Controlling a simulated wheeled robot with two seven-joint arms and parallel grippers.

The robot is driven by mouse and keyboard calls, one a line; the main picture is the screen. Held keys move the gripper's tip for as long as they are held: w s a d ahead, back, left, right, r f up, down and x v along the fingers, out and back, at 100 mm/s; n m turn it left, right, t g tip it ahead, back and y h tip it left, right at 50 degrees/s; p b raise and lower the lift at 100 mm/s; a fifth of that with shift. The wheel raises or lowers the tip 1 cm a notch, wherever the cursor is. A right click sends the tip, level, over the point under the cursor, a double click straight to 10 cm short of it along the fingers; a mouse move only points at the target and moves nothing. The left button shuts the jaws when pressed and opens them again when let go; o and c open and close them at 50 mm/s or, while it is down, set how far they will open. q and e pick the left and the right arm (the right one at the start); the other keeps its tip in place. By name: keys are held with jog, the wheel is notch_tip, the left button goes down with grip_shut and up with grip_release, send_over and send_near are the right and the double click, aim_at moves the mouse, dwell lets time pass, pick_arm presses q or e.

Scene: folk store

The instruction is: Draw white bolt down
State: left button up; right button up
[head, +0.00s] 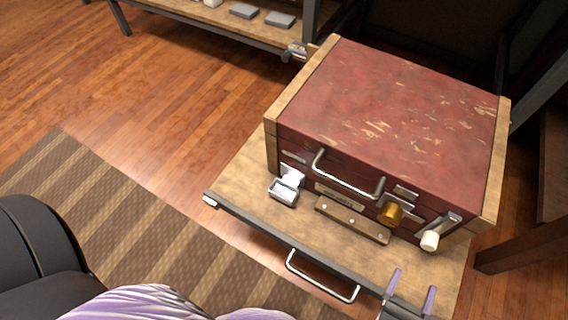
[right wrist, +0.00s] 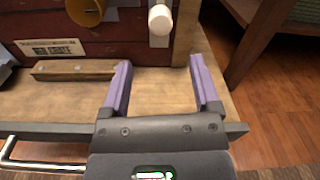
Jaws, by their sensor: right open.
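The white bolt (head: 430,239) is a short pale cylinder at the right end of the red box's front face, beside a metal plate. It also shows in the right wrist view (right wrist: 160,19), at the top centre. The red box (head: 385,110) has worn red panels and wooden edges. My right gripper (head: 411,281) is open and empty, its two purple fingers pointing toward the box. In the right wrist view the fingers lie below the white bolt, apart from it, with bare board between them. My left gripper is not in view.
The box stands on a wooden board (head: 245,188) with a metal handle (head: 322,277) at its front. A brass knob (head: 390,212), silver latch (head: 287,187) and wooden strip (head: 351,219) sit near the box front. A dark wooden beam (head: 525,250) is at right.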

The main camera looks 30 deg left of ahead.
aim_at(428, 248)
jog(key=w, duration=0.8)
jog(key=shift+w+r+b, duration=0.15)
jog(key=shift+b, duration=0.15)
jog(key=shift+w, duration=0.55)
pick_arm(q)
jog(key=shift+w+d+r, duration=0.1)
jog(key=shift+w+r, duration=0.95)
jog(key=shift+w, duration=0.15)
pick_arm(e)
jog(key=shift+c, duration=0.3)
grip_shut()
